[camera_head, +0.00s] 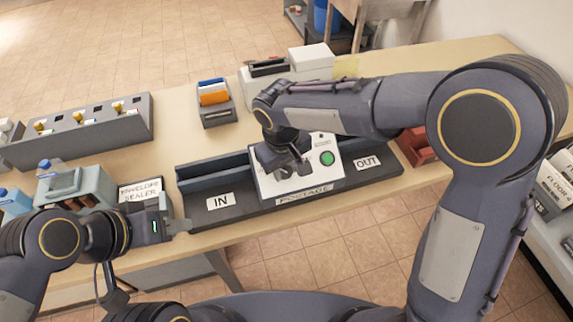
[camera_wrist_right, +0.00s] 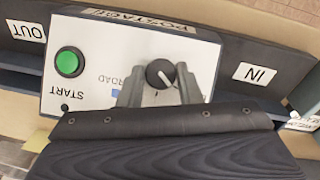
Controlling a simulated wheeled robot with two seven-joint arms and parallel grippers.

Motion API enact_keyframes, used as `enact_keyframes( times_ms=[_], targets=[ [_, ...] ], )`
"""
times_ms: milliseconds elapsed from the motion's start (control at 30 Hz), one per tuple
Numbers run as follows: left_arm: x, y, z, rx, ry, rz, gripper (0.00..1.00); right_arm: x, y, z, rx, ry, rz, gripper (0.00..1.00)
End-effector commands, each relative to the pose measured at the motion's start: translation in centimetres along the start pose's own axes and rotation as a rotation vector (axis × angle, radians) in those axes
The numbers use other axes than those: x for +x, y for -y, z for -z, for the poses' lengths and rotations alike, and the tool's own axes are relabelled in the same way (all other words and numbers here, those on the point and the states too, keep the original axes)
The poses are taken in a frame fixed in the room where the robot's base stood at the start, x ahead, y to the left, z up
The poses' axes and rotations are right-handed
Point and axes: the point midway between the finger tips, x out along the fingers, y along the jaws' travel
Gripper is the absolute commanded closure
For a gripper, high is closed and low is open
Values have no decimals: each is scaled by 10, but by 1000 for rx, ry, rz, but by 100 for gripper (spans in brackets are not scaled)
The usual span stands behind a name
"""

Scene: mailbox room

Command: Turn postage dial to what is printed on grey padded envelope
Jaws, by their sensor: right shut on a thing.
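The white postage machine (camera_head: 318,183) stands between the IN and OUT ends of a dark tray. Its black dial (camera_wrist_right: 160,73) has a white pointer line and shows in the right wrist view. My right gripper (camera_wrist_right: 160,92) has its fingers on either side of the dial and is shut on it; in the head view the gripper (camera_head: 285,172) hides the dial. The values around the dial are mostly hidden by the fingers. My left gripper (camera_head: 180,226) is by the table's front edge, left of the IN label; its jaw opening is unclear. I cannot make out a grey padded envelope.
A green START button (camera_head: 326,158) is on the machine, right of the dial. A grey rack (camera_head: 85,130), an orange-filled holder (camera_head: 214,95) and a red holder (camera_head: 415,147) are on the table.

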Motion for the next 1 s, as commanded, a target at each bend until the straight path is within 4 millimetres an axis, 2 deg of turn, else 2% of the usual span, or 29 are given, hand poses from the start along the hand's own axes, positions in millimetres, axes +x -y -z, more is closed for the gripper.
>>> enact_keyframes(
  times_ms=[400, 933, 967, 1000],
  targets=[
    [1, 0, 0, 0, 0, 0, 64, 0, 2, 0, -159, 12, -91, 91],
    [1, 0, 0, 0, 0, 0, 64, 0, 2, 0, -182, 14, -104, 91],
    [1, 0, 0, 0, 0, 0, 64, 0, 2, 0, -182, 14, -104, 67],
    [1, 0, 0, 0, 0, 0, 64, 0, 2, 0, -182, 14, -104, 62]
  ],
)
